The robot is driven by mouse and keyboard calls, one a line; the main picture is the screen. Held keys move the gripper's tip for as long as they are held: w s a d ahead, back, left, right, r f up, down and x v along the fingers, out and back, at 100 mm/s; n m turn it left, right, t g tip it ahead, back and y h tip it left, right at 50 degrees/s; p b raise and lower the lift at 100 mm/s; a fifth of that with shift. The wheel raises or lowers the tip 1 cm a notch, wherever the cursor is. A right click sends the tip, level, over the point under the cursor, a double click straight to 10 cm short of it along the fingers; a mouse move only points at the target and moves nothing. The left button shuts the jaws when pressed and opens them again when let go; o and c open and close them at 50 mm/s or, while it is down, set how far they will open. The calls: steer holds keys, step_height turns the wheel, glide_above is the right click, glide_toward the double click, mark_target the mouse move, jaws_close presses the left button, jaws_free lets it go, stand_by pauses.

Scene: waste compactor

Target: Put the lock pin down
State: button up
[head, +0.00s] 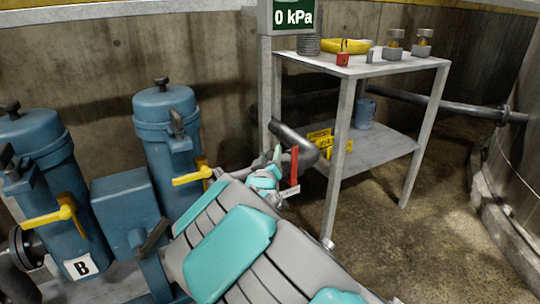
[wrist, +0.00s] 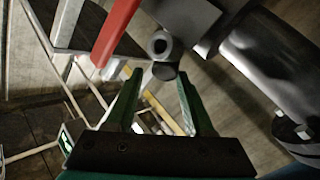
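My gripper (head: 268,165) is at the dark bent pipe, beside a red lever (head: 295,166) with a white tag. In the wrist view my gripper's two green fingers (wrist: 160,78) stand apart with nothing held between them. The red lever (wrist: 115,35) and a round grey pipe-fitting end (wrist: 161,45) lie just beyond the fingertips; I cannot tell whether they touch. I cannot make out a lock pin for certain in either view. A small red block (head: 343,59) sits at the front edge of the metal table (head: 385,68).
The table top also holds a yellow tray (head: 345,46), a mesh cup (head: 308,44) and two metal-and-brass parts (head: 394,46). Its lower shelf holds a blue mug (head: 364,113) and yellow signs (head: 330,143). Blue filter housings (head: 167,140) with yellow handles stand left. Floor right of the table is clear.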

steer(key=shift+o, duration=0.9)
steer(key=shift+r, duration=0.15)
